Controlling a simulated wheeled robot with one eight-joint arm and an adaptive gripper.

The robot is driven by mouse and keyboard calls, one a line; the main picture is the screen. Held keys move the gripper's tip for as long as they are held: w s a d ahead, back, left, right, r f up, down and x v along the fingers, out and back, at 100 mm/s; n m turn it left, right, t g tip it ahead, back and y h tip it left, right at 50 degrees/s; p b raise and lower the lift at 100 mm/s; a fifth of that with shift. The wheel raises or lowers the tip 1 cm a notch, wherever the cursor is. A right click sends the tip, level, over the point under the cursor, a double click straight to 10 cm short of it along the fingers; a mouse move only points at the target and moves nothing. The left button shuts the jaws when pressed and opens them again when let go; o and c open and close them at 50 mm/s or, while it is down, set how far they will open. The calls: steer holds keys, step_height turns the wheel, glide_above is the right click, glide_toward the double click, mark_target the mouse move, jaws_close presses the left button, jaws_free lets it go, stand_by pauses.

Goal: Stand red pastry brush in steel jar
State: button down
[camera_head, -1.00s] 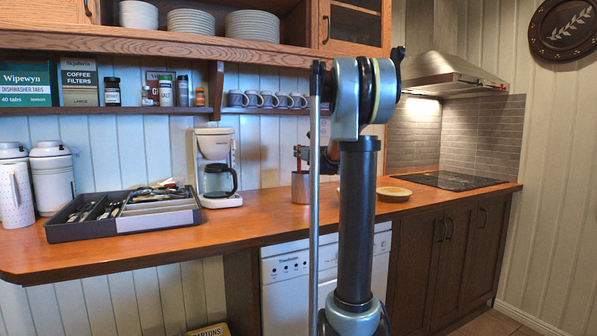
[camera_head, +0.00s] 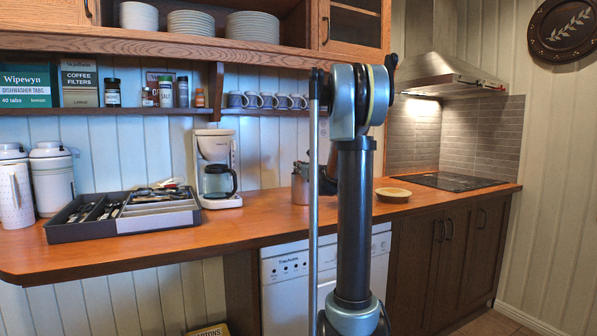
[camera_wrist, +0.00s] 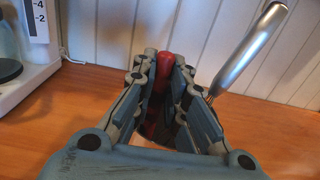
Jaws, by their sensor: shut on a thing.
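The steel jar (camera_head: 299,188) stands on the wooden counter right of the coffee maker, partly hidden by my arm in the head view. My gripper (camera_wrist: 167,62) is shut on the red pastry brush (camera_wrist: 164,70), whose red handle shows between the fingers in the wrist view. In the head view my gripper is just above the jar, mostly behind my arm. The brush's lower end is hidden by the fingers, so I cannot tell how far it is inside the jar.
A silver-handled utensil (camera_wrist: 250,48) leans beside my right finger. The coffee maker (camera_head: 216,170) and the grey utensil tray (camera_head: 160,221) stand to the left.

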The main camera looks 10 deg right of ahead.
steer(key=c, duration=1.6)
jaws_free()
steer(key=shift+s, duration=0.1)
steer(key=v, duration=1.1)
steer(key=shift+s, duration=0.35)
steer(key=shift+d+r, duration=0.1)
